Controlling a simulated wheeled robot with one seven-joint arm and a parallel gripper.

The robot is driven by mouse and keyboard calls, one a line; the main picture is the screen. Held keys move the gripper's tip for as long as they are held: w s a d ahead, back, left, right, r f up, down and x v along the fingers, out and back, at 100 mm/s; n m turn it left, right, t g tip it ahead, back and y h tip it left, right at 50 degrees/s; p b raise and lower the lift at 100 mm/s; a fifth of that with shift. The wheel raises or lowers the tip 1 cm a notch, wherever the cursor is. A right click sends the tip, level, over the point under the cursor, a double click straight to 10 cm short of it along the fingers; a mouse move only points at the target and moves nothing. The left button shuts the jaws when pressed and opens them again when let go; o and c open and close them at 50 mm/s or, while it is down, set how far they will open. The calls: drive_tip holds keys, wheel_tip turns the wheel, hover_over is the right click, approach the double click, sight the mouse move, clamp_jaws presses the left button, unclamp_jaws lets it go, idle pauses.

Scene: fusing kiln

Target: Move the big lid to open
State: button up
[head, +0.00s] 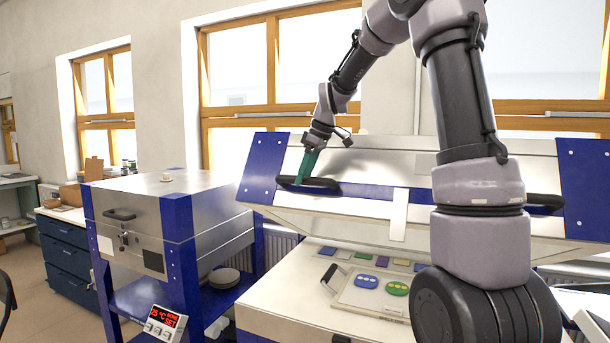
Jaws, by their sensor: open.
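The big lid (375,158) is a silver panel with blue ends and a blue band. It stands raised and tilted above the kiln body (285,305), with a clear gap under its front edge. A black handle (325,187) sits on the left of its front, and another black handle (543,200) is at the right. My gripper (305,177) has green fingers and is open at the left handle. The fingertips overlap the handle in the picture; I cannot tell if they touch it. My arm hides part of the lid's right side.
A smaller closed kiln (165,200) on a blue stand is at the left, with a red display (165,322) below. Windows line the back wall.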

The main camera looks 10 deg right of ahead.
drive_tip(key=shift+c, duration=0.4)
clamp_jaws()
idle(1.1)
